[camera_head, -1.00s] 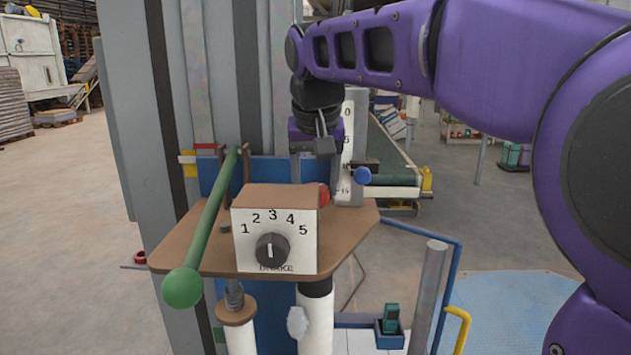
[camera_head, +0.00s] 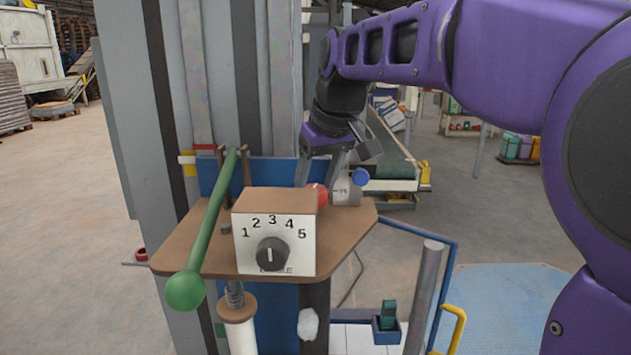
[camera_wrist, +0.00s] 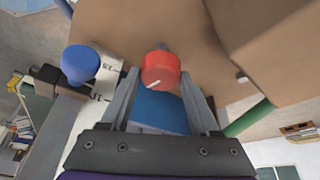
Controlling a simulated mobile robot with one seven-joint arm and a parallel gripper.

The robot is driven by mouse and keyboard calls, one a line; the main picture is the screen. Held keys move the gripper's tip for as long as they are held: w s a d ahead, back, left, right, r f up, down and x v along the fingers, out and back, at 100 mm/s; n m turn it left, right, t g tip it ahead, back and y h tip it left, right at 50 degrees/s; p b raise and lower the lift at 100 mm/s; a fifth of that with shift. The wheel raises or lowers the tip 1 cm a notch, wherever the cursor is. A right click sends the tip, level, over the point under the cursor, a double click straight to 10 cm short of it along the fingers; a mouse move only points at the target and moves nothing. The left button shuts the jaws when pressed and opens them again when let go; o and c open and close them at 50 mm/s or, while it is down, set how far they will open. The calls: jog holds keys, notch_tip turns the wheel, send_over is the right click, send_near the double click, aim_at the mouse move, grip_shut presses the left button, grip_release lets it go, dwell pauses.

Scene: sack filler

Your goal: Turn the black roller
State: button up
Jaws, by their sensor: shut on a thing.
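No part is plainly a black roller; the nearest match is the round black knob (camera_head: 272,253) on a white-fronted box (camera_head: 305,254) numbered 1 to 5. Its pale mark points up, towards 3. My gripper (camera_head: 320,178) is behind and right of that box, away from the black knob. In the wrist view, my gripper (camera_wrist: 160,74) has one finger on each side of a red knob (camera_wrist: 160,72) with a white line, and is shut on it. The red knob (camera_head: 321,196) is partly hidden in the head view. The black knob is not visible in the wrist view.
A long green lever (camera_head: 206,235) crosses the brown table (camera_head: 190,255) on the left. A blue knob (camera_wrist: 80,62) and a white scale (camera_wrist: 101,80) are left of my fingers in the wrist view. A conveyor (camera_head: 392,140) stands behind.

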dwell(0.3)
jog(key=o, duration=1.4)
jog(key=shift+c, duration=0.2)
jog(key=p+v, duration=0.2)
jog(key=v, duration=1)
jog(key=shift+w, duration=0.15)
